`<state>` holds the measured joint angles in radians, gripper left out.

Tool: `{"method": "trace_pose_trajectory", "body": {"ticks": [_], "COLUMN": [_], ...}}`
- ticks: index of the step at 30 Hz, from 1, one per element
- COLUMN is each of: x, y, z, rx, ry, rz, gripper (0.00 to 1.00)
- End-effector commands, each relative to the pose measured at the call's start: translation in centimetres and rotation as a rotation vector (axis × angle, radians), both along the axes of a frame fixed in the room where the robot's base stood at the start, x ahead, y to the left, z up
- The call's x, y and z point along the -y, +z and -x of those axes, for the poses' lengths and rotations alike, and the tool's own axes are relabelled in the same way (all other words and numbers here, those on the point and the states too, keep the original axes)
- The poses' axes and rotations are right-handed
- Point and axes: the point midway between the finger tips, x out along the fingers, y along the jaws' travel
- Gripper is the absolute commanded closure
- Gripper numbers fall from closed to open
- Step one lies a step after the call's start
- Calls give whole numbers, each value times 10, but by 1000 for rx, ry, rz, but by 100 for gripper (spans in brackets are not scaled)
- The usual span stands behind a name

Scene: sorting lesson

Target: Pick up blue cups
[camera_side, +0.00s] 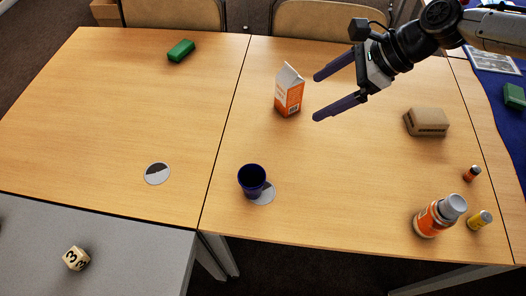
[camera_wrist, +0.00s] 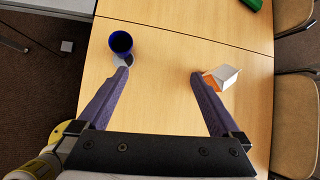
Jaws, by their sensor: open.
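A dark blue cup (camera_side: 252,180) stands upright on the wooden table near its front edge, partly over a grey disc (camera_side: 265,194). The cup (camera_wrist: 121,43) also shows in the wrist view, at the upper left beyond the left fingertip. My gripper (camera_side: 317,97) is open and empty above the table, up and to the right of the cup. In the wrist view my gripper (camera_wrist: 160,73) has its fingers wide apart, with bare table between them. The cup is outside the fingers and apart from them.
An orange and white carton (camera_side: 289,92) stands close to my gripper. A green block (camera_side: 181,50) lies at the back left. The left table is mostly clear.

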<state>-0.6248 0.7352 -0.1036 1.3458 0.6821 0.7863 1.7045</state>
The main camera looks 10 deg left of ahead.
Motion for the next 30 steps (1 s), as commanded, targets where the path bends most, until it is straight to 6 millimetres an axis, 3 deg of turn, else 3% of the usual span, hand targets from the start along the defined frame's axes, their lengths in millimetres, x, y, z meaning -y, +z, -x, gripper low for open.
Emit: {"method": "trace_pose_trajectory", "body": {"ticks": [1, 3, 6, 9, 14, 24, 30], "x": [-21, -39, -55, -63, -75, -107, -114], "y": [-29, -60, -98, -122, -135, -185, -196], "z": [10, 24, 44, 61, 71, 78, 78], "rx": [-32, -65, -104, -132, -136, -135, -134], "ry": [32, 65, 105, 133, 150, 151, 148], "rz": [15, 36, 71, 97, 102, 102, 101], "gripper": [0, 0, 0, 0, 0, 0, 0]}}
